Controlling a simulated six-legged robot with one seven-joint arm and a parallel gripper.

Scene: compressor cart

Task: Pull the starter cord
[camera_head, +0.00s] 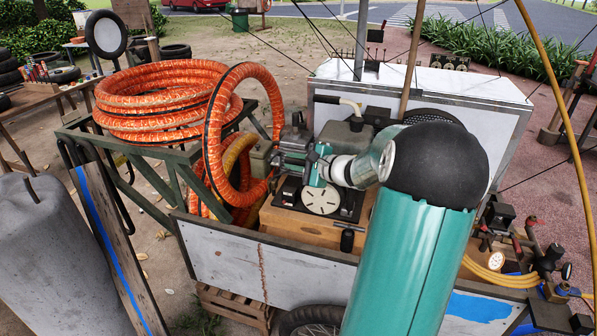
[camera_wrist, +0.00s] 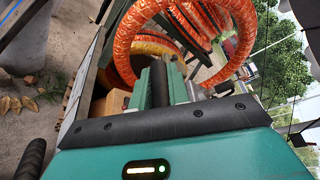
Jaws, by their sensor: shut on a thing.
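The compressor's engine (camera_head: 340,135) sits on the cart, with a pale round slotted cover (camera_head: 321,200) low on its front. My gripper (camera_head: 288,158) is left of the engine, beside the upright loop of orange hose. In the wrist view my gripper (camera_wrist: 160,92) is shut on a black, rounded handle-like piece (camera_wrist: 159,82) between its teal fingers. I cannot make out a starter cord leading from it. A separate small black grip (camera_head: 347,240) shows below the round cover at the cart's front edge. My forearm hides part of the engine.
Coiled orange hose (camera_head: 165,100) lies on the green rack (camera_head: 115,150) to the left. The cart's white side panel (camera_head: 270,268) runs along the front. Gauges and valves (camera_head: 497,260) stand at the right. A grey tank (camera_head: 45,260) and a plank (camera_head: 115,245) stand at front left.

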